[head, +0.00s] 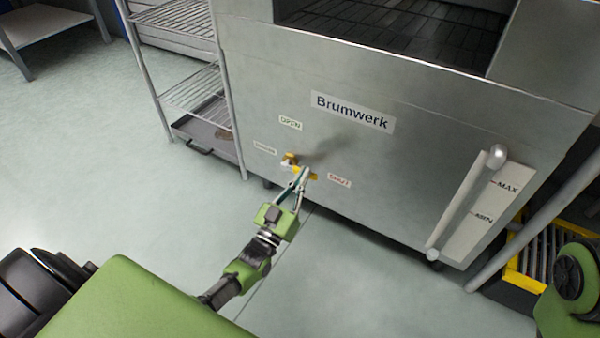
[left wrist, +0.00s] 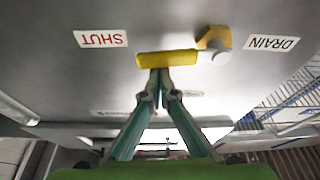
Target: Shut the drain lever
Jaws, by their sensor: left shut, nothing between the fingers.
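The yellow drain lever (head: 313,177) is on the lower front of the steel unit, with its handle pointing from the pivot toward the SHUT label (head: 339,180). The left wrist view, which is upside down, shows the yellow handle (left wrist: 165,58) lying level between the SHUT label (left wrist: 101,39) and the DRAIN label (left wrist: 272,43). My left gripper (head: 304,172) is shut and empty, its fingertips at the handle on the side of the OPEN label (head: 290,123). The fingertips look to be touching the handle or very near it; I cannot tell which. My right gripper is out of view.
The steel Brumwerk unit (head: 400,150) fills the right side, with a vertical bar handle (head: 462,210) beside a MIN/MAX gauge plate (head: 487,215). A wire rack (head: 190,88) stands to its left. A yellow-framed thing (head: 522,281) is at the lower right. The floor at left is clear.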

